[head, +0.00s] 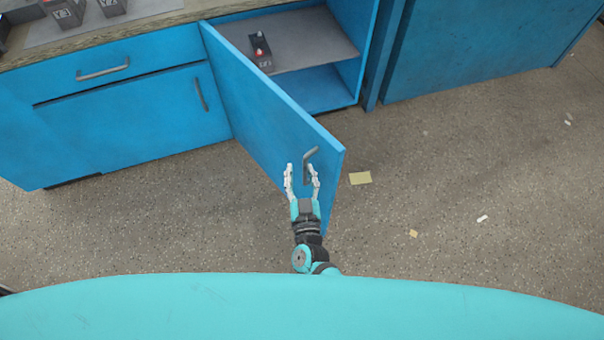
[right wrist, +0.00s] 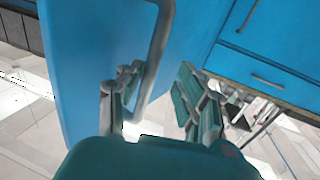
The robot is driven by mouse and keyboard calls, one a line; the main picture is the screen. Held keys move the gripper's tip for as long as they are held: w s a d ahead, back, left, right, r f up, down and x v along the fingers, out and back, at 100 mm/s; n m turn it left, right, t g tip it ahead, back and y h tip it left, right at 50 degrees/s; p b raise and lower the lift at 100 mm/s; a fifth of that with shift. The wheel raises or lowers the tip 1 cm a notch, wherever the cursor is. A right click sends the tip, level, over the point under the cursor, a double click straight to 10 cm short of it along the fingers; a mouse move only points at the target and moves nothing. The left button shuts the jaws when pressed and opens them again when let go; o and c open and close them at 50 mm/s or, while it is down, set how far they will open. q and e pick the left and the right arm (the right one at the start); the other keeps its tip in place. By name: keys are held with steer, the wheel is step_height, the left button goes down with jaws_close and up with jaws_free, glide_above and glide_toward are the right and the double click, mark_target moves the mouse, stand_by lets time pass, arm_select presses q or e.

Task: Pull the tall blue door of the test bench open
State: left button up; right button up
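The tall blue door (head: 262,118) of the test bench stands swung well out from the cabinet front in the head view. Its grey bar handle (head: 309,156) is near the free edge. My right gripper (head: 302,168) is at the handle with its two fingers spread. In the right wrist view the handle (right wrist: 158,55) runs down between the open fingers (right wrist: 155,95), closer to the left finger. I cannot tell whether that finger touches it. The door (right wrist: 95,50) fills the left of that view. My left gripper is not in view.
The open cabinet has a grey shelf (head: 312,45) with a black battery (head: 261,50) on it. Drawers (head: 120,75) are to the left and a blue panel (head: 470,45) to the right. A yellow paper (head: 360,178) and scraps lie on the otherwise clear floor (head: 480,160).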

steer(key=s+d, duration=0.1)
steer(key=s, duration=1.1)
steer(key=shift+d, duration=0.35)
steer(key=shift+w, duration=0.1)
